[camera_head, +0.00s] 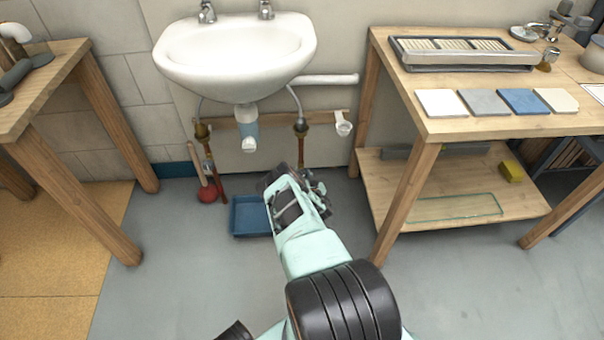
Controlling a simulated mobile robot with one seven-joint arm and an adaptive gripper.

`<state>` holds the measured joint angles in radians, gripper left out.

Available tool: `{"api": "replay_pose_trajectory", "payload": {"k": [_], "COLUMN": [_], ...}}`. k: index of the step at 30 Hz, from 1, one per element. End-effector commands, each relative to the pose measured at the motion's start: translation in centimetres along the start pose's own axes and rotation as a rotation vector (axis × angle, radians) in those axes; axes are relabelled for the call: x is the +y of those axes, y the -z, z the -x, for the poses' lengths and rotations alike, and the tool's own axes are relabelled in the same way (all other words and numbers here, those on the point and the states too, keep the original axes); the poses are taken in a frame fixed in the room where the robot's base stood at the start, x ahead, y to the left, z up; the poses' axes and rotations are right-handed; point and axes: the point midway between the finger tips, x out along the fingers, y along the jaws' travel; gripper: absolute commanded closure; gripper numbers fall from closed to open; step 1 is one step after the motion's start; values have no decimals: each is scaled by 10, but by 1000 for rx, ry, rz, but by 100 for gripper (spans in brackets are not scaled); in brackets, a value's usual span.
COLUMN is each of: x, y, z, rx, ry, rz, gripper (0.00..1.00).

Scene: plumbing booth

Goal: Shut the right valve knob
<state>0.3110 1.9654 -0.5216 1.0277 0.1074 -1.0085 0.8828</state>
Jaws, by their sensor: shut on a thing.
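Under the sink, the right valve (300,129) shows as a brass fitting on a copper pipe. A grey hose rises from it towards the basin. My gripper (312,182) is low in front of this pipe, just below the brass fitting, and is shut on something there. Its fingertips are small, dark and partly hidden by my own wrist. The right valve knob is not clearly visible; it seems to be at the gripper, but the contact is hidden. The left valve (202,131) is a similar brass fitting on its own copper pipe.
The white sink (236,55) hangs above, with its drain trap (246,130) between the valves. A wooden workbench (480,124) is close on the right, another table (40,85) at left.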

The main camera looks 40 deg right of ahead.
Motion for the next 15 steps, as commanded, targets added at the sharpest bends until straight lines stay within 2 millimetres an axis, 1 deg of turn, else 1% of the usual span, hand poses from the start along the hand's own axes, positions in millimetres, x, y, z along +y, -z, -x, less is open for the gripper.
{"api": "replay_pose_trajectory", "payload": {"k": [6,15], "x": [2,1], "y": [-1,-1], "z": [-1,0], "rx": [2,1], "ry": [55,100], "rz": [-138,-237], "gripper": [96,96]}}
